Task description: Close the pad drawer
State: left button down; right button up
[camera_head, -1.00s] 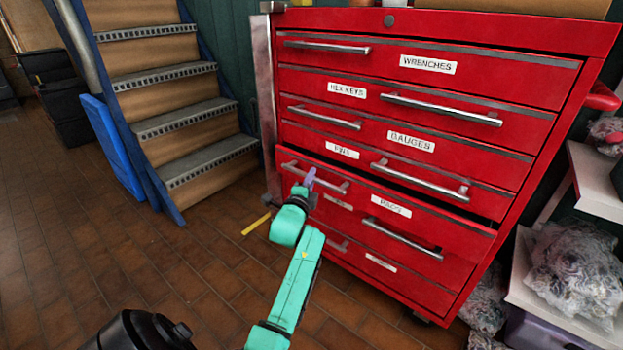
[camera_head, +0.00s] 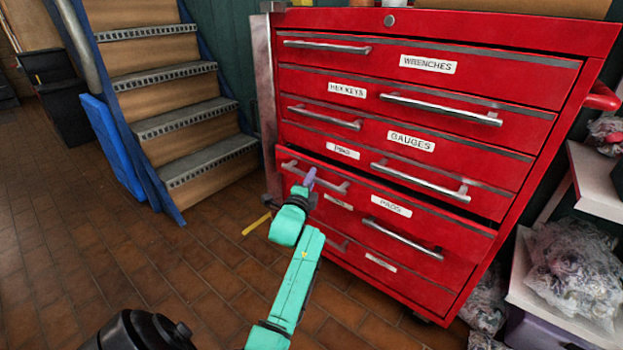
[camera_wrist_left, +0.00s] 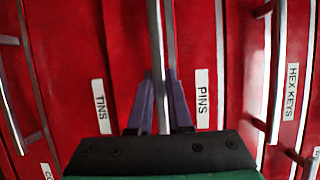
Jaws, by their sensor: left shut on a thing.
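The pad drawer (camera_head: 440,217), labelled PADS (camera_head: 391,206), is in the lower part of the red tool cabinet. Its front stands slightly proud, with a dark gap along its top edge. My left gripper (camera_head: 309,180) is at the left handle (camera_head: 331,186) of this front, below the PINS label (camera_head: 342,151). In the left wrist view, the purple fingers of the left gripper (camera_wrist_left: 160,80) are shut on the metal handle bar (camera_wrist_left: 155,35), between the TINS label (camera_wrist_left: 102,107) and the PINS label (camera_wrist_left: 202,98). My right gripper is not in view.
The drawers above, WRENCHES (camera_head: 428,64) and GAUGES (camera_head: 411,141), look shut, with handles sticking out. Stairs (camera_head: 185,100) and a blue panel (camera_head: 112,147) stand at the left. A shelf with wrapped bags (camera_head: 575,262) is close on the right. The tiled floor is mostly clear.

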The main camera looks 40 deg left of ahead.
aim_at(321, 172)
pick_arm(q)
jog(key=w+b, duration=0.2)
jog(key=w, duration=0.2)
jog(key=shift+w+f, duration=0.1)
jog(key=shift+f, duration=0.05)
jog(key=shift+r, duration=0.3)
jog(key=c, duration=1.1)
grip_release()
jog(key=shift+o, duration=1.3)
jog(key=shift+w+f, duration=0.1)
